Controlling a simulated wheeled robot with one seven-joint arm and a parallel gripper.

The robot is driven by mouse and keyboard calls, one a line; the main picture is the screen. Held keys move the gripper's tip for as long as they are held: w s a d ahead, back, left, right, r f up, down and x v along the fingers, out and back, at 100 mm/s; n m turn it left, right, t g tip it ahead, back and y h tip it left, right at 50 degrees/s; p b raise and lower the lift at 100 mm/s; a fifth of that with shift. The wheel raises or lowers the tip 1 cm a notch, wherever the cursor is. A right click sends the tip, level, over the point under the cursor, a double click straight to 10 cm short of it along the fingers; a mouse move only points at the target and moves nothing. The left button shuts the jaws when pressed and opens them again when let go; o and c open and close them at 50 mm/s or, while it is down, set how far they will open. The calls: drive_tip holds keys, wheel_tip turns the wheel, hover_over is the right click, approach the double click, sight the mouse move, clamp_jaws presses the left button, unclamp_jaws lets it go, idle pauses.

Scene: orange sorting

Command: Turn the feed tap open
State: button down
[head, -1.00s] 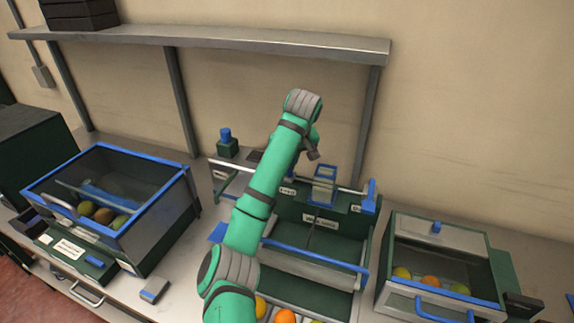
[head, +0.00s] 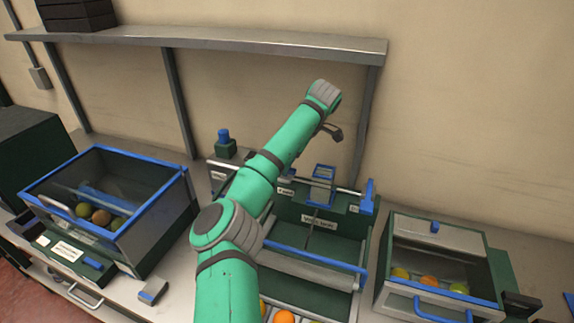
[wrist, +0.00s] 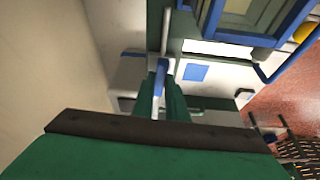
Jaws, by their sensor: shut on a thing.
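The feed tap appears in the wrist view as a slim blue handle (wrist: 158,82) with a pale top, at the end of a grey rod. My gripper (wrist: 163,93) is shut on this handle, with its dark green fingers on both sides of it. The dark palm bar fills the lower part of that view. In the head view my green forearm crosses the middle of the picture and hides the fingers and the handle, so the handle's angle is not clear there.
A fruit bin (head: 45,177) stands left and another (head: 388,284) right. A grey shelf (head: 230,41) runs above. A blue-topped block (head: 226,148) sits behind.

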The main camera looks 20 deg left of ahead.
drive_tip(key=shift+n, duration=0.4)
drive_tip(key=c, duration=1.8)
unclamp_jaws()
drive_tip(key=shift+o, duration=0.2)
drive_tip(key=v, duration=1.1)
drive_tip(key=shift+w, duration=0.2)
